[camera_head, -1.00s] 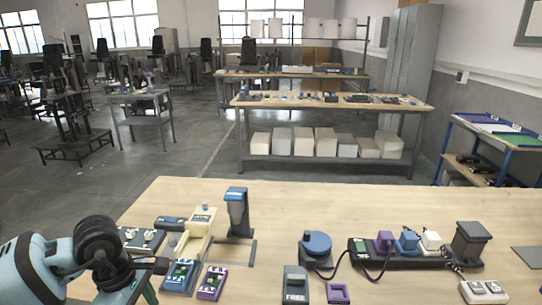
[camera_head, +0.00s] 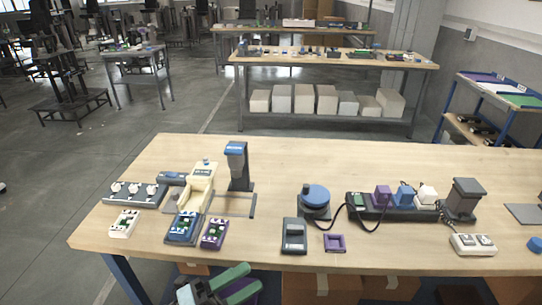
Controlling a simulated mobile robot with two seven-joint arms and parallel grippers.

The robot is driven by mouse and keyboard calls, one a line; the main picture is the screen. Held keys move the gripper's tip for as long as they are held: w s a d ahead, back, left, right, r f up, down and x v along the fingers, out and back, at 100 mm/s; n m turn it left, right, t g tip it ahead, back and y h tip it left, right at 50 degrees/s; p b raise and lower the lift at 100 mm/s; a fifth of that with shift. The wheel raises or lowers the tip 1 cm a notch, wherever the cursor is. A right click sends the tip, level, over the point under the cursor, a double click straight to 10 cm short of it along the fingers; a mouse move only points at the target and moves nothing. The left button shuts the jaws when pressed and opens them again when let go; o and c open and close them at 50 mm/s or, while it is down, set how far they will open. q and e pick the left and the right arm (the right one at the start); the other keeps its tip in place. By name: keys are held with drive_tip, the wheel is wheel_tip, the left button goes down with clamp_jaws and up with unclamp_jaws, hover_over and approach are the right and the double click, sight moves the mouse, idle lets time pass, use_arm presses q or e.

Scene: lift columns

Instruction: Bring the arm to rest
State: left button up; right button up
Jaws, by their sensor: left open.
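My left gripper (camera_head: 250,278) shows at the bottom of the head view, left of the middle. Its two green fingers are spread apart with nothing between them. It is in front of the near edge of the wooden workbench (camera_head: 290,185) and looks clear of everything on top. The rest of the left arm is mostly cut off by the bottom of the picture. My right gripper does not show.
The bench carries a cream device (camera_head: 200,183), a blue-topped stand (camera_head: 238,165), small circuit boxes (camera_head: 181,229), a round blue device (camera_head: 315,197) and a black strip with coloured plugs (camera_head: 380,205). Boxes (camera_head: 330,287) sit below the bench. Bare wood lies along the back.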

use_arm(q)
drive_tip(key=s+a+f+n+t+y, duration=0.1)
drive_tip(key=a+f+n+t+y, duration=0.2)
drive_tip(key=a+f+n+y, duration=0.5)
drive_tip(key=s+a+f+n+t+y, duration=0.25)
drive_tip(key=f+n+y, duration=0.35)
drive_tip(key=n, duration=0.6)
drive_tip(key=s+a+f+n+g+y, duration=0.1)
drive_tip(key=s+a+f+n+g, duration=0.1)
drive_tip(key=s+f, duration=0.4)
drive_tip(key=s+a+f+n+g+y, duration=0.1)
drive_tip(key=s+a+f+n+g, duration=0.1)
drive_tip(key=s+f+n+g, duration=0.2)
drive_tip(key=s+f+n, duration=0.2)
drive_tip(key=s+f, duration=0.1)
drive_tip(key=f, duration=0.1)
drive_tip(key=shift+s+a+y, duration=0.3)
drive_tip(key=shift+y, duration=0.1)
